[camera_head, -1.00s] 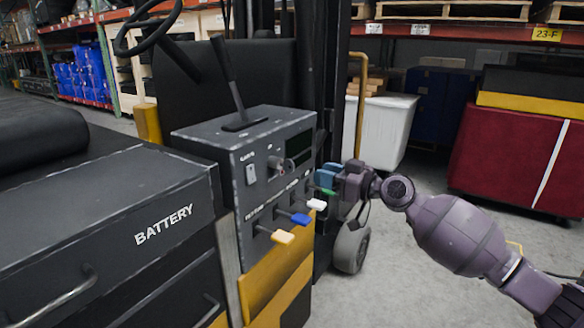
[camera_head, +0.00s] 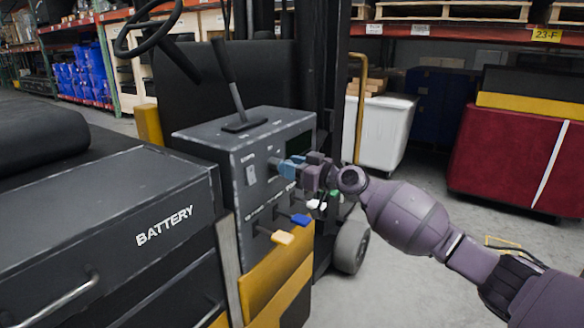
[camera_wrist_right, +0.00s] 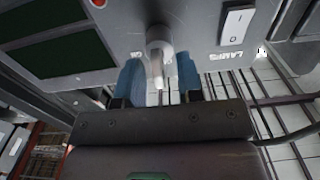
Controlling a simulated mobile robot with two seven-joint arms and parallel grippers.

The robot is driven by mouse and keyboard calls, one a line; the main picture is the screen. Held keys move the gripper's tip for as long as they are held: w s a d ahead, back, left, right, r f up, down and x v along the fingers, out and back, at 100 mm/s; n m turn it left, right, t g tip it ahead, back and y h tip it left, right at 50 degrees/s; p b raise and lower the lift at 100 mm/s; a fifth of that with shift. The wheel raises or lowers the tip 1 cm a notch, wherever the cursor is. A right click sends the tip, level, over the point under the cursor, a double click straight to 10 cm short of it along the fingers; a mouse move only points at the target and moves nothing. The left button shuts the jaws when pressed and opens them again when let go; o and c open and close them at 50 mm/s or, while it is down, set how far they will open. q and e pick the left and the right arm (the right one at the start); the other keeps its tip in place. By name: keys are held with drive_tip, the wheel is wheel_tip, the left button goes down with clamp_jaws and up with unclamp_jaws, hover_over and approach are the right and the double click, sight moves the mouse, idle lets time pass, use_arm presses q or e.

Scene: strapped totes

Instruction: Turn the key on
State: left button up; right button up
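The key (camera_wrist_right: 157,56) is a small grey piece standing out from the lock on the dark control panel (camera_head: 240,195). In the head view, the lock with the key (camera_head: 273,162) is partly covered by my gripper. My right gripper (camera_head: 289,168) is at the panel front, just right of the key. In the right wrist view, its two blue fingertips (camera_wrist_right: 159,78) stand on either side of the key, with gaps visible, so it is open around the key and not clamped on it. My left gripper is not in view.
A lamps rocker switch (camera_wrist_right: 237,24) is close beside the key. A tall lever (camera_head: 228,80) rises from the box top. Open floor lies to the right.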

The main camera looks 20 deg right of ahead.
clamp_jaws()
